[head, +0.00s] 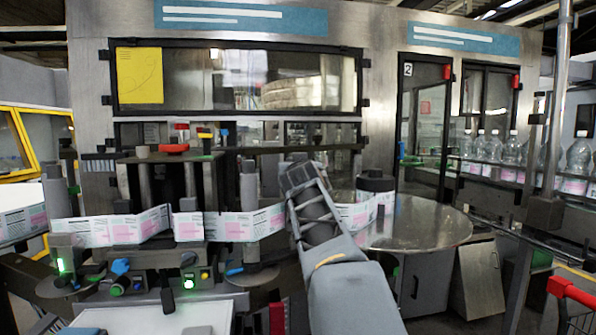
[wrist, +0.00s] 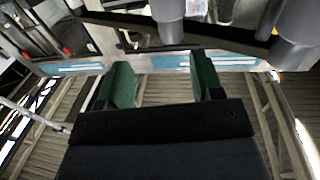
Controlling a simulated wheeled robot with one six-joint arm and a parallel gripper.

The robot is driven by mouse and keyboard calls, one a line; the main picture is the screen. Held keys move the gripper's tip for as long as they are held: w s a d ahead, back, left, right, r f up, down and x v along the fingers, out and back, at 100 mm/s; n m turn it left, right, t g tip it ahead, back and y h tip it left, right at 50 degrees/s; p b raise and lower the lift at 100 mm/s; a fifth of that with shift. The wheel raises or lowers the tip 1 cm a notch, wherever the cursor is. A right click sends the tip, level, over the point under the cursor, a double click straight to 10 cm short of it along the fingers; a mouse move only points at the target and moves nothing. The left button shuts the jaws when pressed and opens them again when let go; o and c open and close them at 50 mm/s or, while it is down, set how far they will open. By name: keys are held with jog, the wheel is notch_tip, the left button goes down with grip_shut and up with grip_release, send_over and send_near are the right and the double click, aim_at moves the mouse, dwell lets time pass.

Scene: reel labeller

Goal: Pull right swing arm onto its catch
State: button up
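The labeller's unwinder stands left of centre in the head view, with a label web (head: 235,224) running across it. A grey upright roller (head: 248,188) stands at its right side and another grey roller (head: 55,190) at its left. I cannot tell for sure which part is the right swing arm, and its catch cannot be made out. My gripper (head: 298,172) is right of the right roller, in front of the machine; its fingertips are unclear there. In the wrist view my gripper (wrist: 160,68) has its green-padded fingers wide apart with nothing between them. Grey cylinders (wrist: 168,18) show beyond the fingers.
A round metal table (head: 425,225) with a black-capped container (head: 376,185) stands right of my arm. Bottles (head: 510,150) line a conveyor at the far right. A white tray (head: 165,318) lies at the front left. A red-handled trolley (head: 572,292) is at the right edge.

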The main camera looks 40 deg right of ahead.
jog(key=shift+f, duration=0.1)
jog(key=b+v, duration=0.3)
jog(key=v, duration=1.1)
jog(key=shift+w, duration=0.1)
